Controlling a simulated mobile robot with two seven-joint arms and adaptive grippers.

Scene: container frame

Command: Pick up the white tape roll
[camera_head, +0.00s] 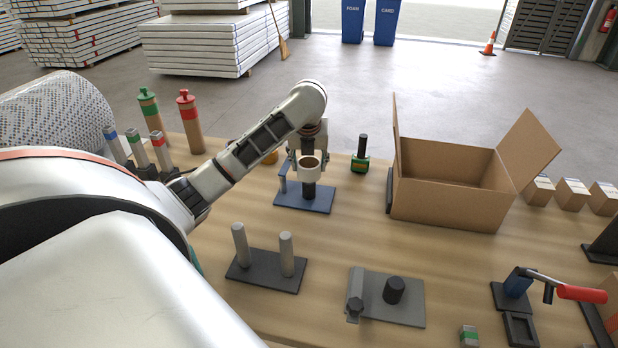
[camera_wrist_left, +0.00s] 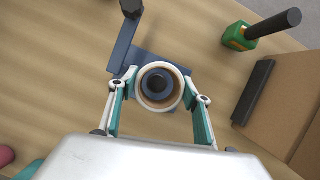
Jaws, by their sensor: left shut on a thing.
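The white tape roll (camera_head: 309,171) with a brown core is held upright-axis over the dark post (camera_head: 309,191) of a blue base plate (camera_head: 318,203). My left gripper (camera_head: 307,160) is shut on the roll from above, with a finger on each side of it. In the left wrist view the roll (camera_wrist_left: 160,103) sits between the fingertips (camera_wrist_left: 160,85), and the dark post shows through its hole. I cannot tell whether the post's tip is inside the roll. My right gripper is not in view.
An open cardboard box (camera_head: 447,204) stands right of the blue base. A green block with a black post (camera_head: 361,158) stands behind. A dark base with two grey posts (camera_head: 267,272) and a grey plate with a black knob (camera_head: 394,291) lie in front.

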